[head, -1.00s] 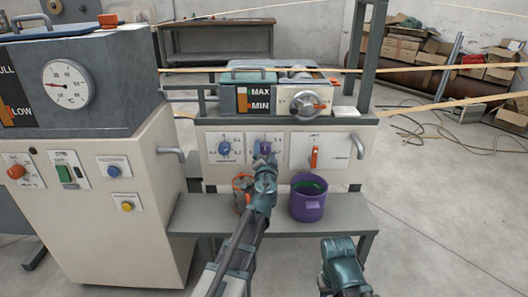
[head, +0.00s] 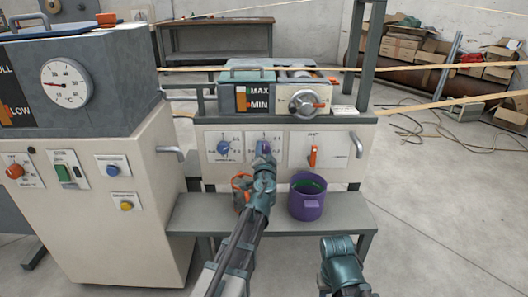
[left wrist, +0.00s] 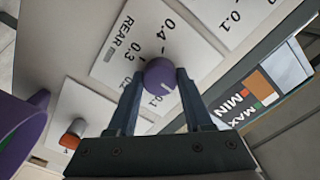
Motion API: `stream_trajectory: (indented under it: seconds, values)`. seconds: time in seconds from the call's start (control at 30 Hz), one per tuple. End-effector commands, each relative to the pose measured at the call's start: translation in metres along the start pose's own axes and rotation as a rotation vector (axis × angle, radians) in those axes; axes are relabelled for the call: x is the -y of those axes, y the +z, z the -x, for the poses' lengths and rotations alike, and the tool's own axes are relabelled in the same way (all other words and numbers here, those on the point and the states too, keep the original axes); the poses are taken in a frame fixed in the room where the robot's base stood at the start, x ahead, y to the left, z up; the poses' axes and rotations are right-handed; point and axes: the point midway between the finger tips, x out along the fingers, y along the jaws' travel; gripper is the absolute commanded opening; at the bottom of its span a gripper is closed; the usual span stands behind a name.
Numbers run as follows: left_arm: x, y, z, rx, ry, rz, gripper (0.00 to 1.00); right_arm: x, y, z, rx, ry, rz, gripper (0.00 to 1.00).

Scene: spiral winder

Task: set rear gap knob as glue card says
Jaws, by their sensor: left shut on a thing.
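The purple rear gap knob (head: 263,146) is on a white scale plate on the front of the middle machine. In the left wrist view the knob (left wrist: 160,74) sits between the two fingers of my left gripper (left wrist: 161,84), which is shut on it. The plate (left wrist: 127,58) reads REAR, with 0.4 and 0.3 legible and lower numbers partly hidden by the fingers. A pale mark shows on the knob's face. My left gripper (head: 263,158) reaches the knob from below in the head view. My right arm's end (head: 340,262) is low in the picture; its fingers are not clear. I cannot make out a glue card.
A blue knob (head: 223,147) is left of the rear knob, an orange switch (head: 312,157) right. A purple pot (head: 306,202) and an orange-rimmed can (head: 240,190) stand on the shelf (head: 345,212) below. A cabinet (head: 110,225) stands at left.

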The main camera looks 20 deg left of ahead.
Motion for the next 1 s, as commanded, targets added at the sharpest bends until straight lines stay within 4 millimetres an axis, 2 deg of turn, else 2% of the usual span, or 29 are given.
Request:
stream_trajectory:
  seconds: [0.17,1.0]
  values:
    - [-0.0002,0.0,0.0004,0.0,0.0,-0.102,0.0,0.0,0.0,0.0,0.0,0.0,0.0,0.5]
    - [-0.0002,-0.0001,0.0008,0.0,0.001,-0.827,0.0,0.0,0.0,0.0,0.0,0.0,0.0,0.5]
